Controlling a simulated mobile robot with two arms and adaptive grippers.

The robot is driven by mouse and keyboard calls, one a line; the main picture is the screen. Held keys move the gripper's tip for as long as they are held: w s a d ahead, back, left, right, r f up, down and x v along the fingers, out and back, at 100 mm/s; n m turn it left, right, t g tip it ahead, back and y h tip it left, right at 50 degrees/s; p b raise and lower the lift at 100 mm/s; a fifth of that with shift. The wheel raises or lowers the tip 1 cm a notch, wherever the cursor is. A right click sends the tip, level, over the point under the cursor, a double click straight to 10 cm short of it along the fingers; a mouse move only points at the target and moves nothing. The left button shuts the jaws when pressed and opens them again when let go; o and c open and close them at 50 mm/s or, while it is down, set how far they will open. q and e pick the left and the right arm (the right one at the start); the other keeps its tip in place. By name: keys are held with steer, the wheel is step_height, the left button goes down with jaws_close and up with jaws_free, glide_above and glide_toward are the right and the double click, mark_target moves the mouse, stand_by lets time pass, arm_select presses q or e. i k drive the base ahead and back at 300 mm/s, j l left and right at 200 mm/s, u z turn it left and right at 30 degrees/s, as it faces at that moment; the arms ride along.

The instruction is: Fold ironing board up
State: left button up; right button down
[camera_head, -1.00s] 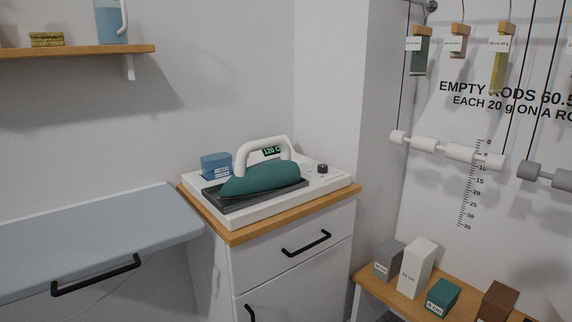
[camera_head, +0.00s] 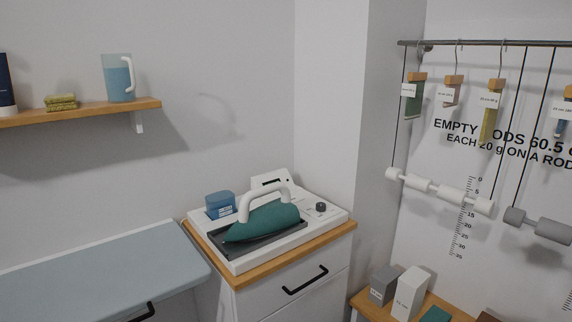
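The ironing board (camera_head: 100,277) is a grey-blue flat panel at the lower left, lying roughly level against the wall. A black handle (camera_head: 142,312) shows at its front edge, partly cut off by the bottom of the picture. The board's left end and underside are out of view. Neither of my grippers is in view.
A white cabinet with a wooden top (camera_head: 240,276) stands right of the board. On it a teal iron (camera_head: 262,221) rests on a white station beside a blue box (camera_head: 220,205). A wooden shelf (camera_head: 80,112) holds a jug (camera_head: 118,78) and sponge. Rods hang at right.

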mark_target(112, 281)
steer(key=u, duration=1.3)
